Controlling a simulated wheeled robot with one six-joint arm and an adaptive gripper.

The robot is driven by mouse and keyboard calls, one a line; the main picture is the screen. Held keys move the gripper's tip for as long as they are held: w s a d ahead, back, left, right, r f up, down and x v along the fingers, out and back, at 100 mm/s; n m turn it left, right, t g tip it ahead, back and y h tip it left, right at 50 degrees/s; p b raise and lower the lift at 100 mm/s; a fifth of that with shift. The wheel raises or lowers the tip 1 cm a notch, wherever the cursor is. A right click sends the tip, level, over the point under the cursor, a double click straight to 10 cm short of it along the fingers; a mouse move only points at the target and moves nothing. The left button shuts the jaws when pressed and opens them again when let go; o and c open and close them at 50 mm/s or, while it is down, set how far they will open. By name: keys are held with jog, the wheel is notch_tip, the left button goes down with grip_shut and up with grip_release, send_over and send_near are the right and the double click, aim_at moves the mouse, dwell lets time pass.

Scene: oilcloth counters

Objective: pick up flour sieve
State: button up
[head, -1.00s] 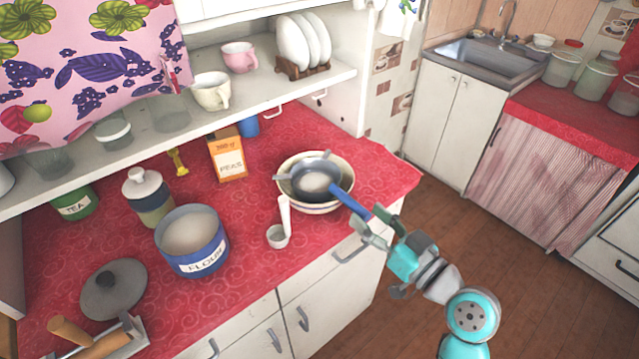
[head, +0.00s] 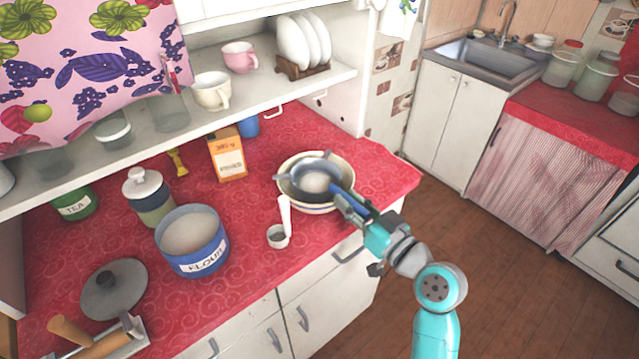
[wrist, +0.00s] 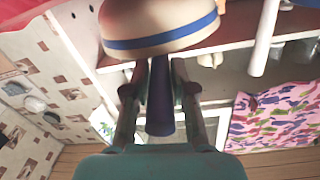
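The flour sieve (head: 316,179) has a round grey-blue basket and a blue handle. Its basket rests in a cream bowl with a blue band (head: 330,208), and the handle sticks out over the rim toward the lower right. My gripper (head: 343,196) is at this handle, close to the bowl. In the wrist view, the dark blue handle (wrist: 160,108) lies between the two fingers of my gripper (wrist: 159,68), with narrow gaps seen beside it. The fingers look open around it. The bowl (wrist: 160,28) hides the basket there.
On the red counter stand a white ladle (head: 279,235), a blue flour tin (head: 192,240), an orange box (head: 228,158), a lidded jar (head: 149,195) and a grey lid (head: 113,288). A shelf (head: 262,92) with cups overhangs the back. The floor at right is clear.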

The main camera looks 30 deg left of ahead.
grip_shut()
jog(key=shift+r, duration=0.1)
notch_tip(320, 180, up, 10)
jog(key=shift+f, duration=0.25)
dwell(0.5)
jog(key=shift+f, duration=1.95)
jog(key=shift+w, duration=0.1)
